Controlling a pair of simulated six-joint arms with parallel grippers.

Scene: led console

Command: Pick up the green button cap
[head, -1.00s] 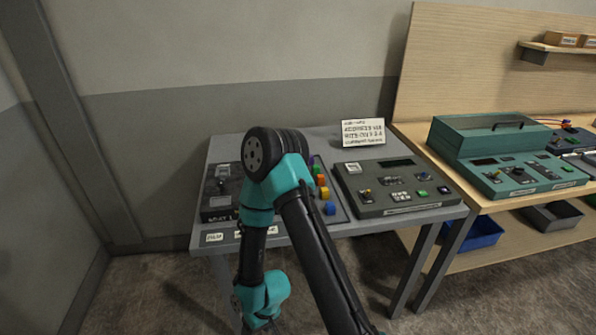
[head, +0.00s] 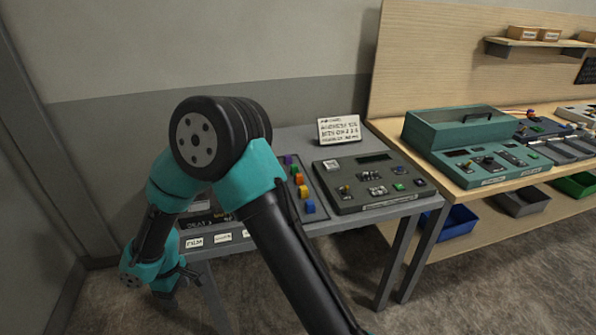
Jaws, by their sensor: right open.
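The green button cap (head: 295,168) is a small block in a short row of coloured caps on a dark tray on the grey table, just right of my right arm's large black joint. The arm partly covers the tray. My right gripper (head: 184,284) hangs low at the lower left, in front of the table's front edge and well away from the cap. It is open, and I see nothing in it. My left gripper is not in view.
Purple, orange (head: 299,179), yellow and blue (head: 309,207) caps share the row. A dark console (head: 375,203) with buttons is to the right, with a white sign (head: 339,130) behind it. A wooden bench holds a teal console (head: 490,178).

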